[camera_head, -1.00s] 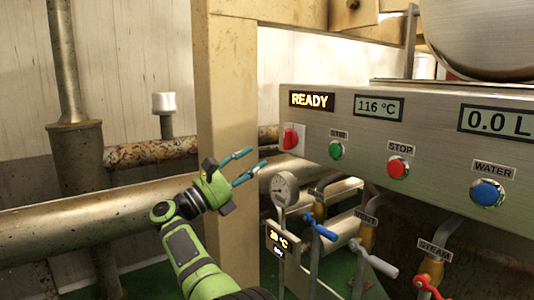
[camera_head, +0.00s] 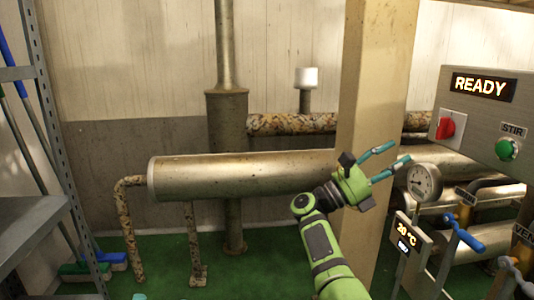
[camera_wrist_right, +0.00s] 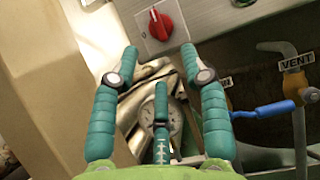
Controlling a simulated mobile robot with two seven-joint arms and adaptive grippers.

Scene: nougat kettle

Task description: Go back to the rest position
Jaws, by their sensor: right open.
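My right gripper (camera_head: 400,153) is open and empty in the head view, in front of the beige post and left of the control panel. Its teal fingers are spread in the right wrist view (camera_wrist_right: 160,62), with nothing between them. Behind them are a round gauge (camera_wrist_right: 167,120) and a red knob (camera_wrist_right: 155,20). A small teal tip at the bottom edge of the head view looks like part of my left gripper (camera_head: 140,296); the rest of it is out of frame.
The control panel (camera_head: 480,125) stands at the right, above the gauge (camera_head: 424,181) and a blue valve handle (camera_head: 467,238). A beige post (camera_head: 372,75) and a large horizontal pipe (camera_head: 245,173) lie behind my right arm. A grey shelf rack (camera_head: 35,205) stands at the left.

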